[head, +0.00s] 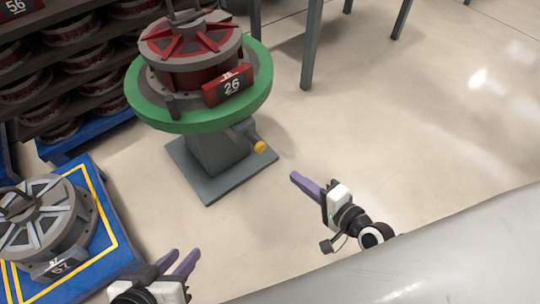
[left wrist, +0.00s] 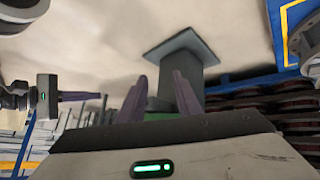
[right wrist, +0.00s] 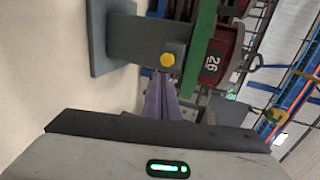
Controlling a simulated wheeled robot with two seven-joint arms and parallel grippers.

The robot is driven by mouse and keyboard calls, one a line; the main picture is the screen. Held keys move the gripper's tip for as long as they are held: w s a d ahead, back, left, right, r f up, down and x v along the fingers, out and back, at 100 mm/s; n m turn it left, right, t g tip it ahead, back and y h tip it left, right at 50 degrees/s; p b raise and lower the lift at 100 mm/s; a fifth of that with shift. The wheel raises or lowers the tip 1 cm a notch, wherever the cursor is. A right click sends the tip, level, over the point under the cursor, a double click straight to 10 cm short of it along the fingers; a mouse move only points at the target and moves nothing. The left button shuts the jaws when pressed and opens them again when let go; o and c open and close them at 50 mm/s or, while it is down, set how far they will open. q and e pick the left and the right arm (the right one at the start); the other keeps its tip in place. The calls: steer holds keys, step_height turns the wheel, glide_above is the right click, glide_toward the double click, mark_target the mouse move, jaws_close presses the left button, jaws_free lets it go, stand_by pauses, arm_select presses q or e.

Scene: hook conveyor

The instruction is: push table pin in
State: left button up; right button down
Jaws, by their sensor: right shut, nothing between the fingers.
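The table pin with its yellow round end (head: 260,147) sticks out from the side of the grey pedestal (head: 217,150) under the green round table (head: 262,90). In the right wrist view the yellow end (right wrist: 167,60) faces me, just beyond the fingertips. My right gripper (head: 294,177) is shut and empty, right of and below the pin in the head view, with a visible gap. My left gripper (head: 183,256) is open and empty near the bottom of the head view. In the left wrist view its fingers (left wrist: 160,84) stand apart, with the pedestal behind them.
A red reel labelled 26 (head: 195,62) sits on the green table. A grey reel (head: 42,225) lies on a blue platform (head: 103,215) at the left. A shelf of red reels stands at the upper left. The floor (head: 400,130) to the right is clear.

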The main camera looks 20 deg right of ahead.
steer(key=b, duration=0.2)
glide_toward(262, 150)
steer(key=f, duration=0.1)
steer(key=x, duration=0.4)
steer(key=shift+w+a+r, duration=0.1)
steer(key=shift+w+r, duration=0.05)
steer(key=shift+w, duration=0.05)
arm_select(q)
steer(key=shift+w+d+h+b, duration=0.3)
steer(key=shift+d+h+b, duration=0.1)
steer(key=shift+d, duration=0.45)
arm_select(e)
steer(key=shift+w+a, duration=0.25)
steer(key=shift+w, duration=0.5)
